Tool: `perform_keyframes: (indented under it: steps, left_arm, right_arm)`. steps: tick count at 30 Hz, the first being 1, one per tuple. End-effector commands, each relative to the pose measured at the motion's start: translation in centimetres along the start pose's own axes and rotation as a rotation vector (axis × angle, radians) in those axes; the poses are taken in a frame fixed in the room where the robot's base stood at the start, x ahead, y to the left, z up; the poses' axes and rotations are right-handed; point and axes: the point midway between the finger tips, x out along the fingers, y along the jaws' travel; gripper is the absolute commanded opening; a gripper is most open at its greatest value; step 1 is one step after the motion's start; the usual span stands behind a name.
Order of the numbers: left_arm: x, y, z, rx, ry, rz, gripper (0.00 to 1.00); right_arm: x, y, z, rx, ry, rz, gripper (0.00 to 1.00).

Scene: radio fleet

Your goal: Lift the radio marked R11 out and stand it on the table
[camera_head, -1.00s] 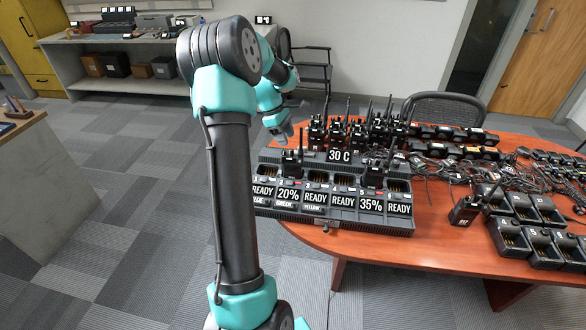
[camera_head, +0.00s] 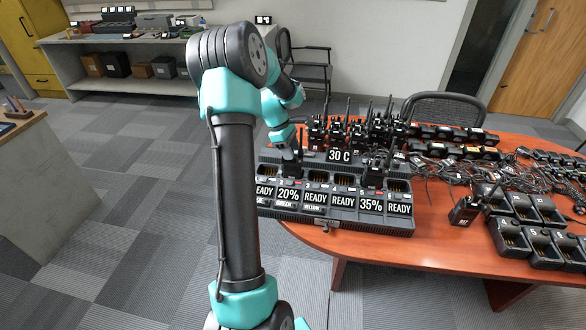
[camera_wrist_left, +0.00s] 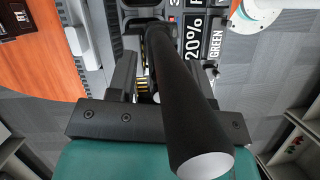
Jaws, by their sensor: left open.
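The multi-slot charger (camera_head: 300,215) sits on the near left part of the orange table, with a "30 C" sign and READY, 20% and 35% displays. My left gripper (camera_head: 290,166) is open and low over the slot behind the 20% display. In the left wrist view the gripper (camera_wrist_left: 165,75) has a finger on either side of a black radio's thick antenna (camera_wrist_left: 188,105). The radio's body is mostly hidden. Another radio (camera_head: 373,174) stands in the 35% slot. I cannot read an R11 mark on either. My right gripper is not in view.
Several upright radios (camera_head: 350,133) crowd behind the charger. Tangled cables (camera_head: 430,172) lie to the right. A radio (camera_head: 463,211) stands on the table beside empty chargers (camera_head: 515,236). Bare table (camera_head: 425,225) lies between the charger and that radio.

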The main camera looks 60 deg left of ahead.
Motion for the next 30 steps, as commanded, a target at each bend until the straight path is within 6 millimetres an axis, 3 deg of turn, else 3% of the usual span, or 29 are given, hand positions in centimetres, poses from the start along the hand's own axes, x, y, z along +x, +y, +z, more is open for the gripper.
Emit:
perform_keyframes:
  steps: [10, 24, 30]
  left_arm:
    - [-0.04, 0.01, 0.00, 0.000, 0.000, 0.000, 0.46]
    - [-0.01, 0.01, 0.00, 0.000, 0.000, 0.000, 0.01]
    - [0.01, 0.00, 0.00, 0.000, 0.000, -0.001, 0.00]
  right_arm:
    - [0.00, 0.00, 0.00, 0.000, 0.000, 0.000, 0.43]
    - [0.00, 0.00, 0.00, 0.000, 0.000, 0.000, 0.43]
    - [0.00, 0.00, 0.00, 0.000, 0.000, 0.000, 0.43]
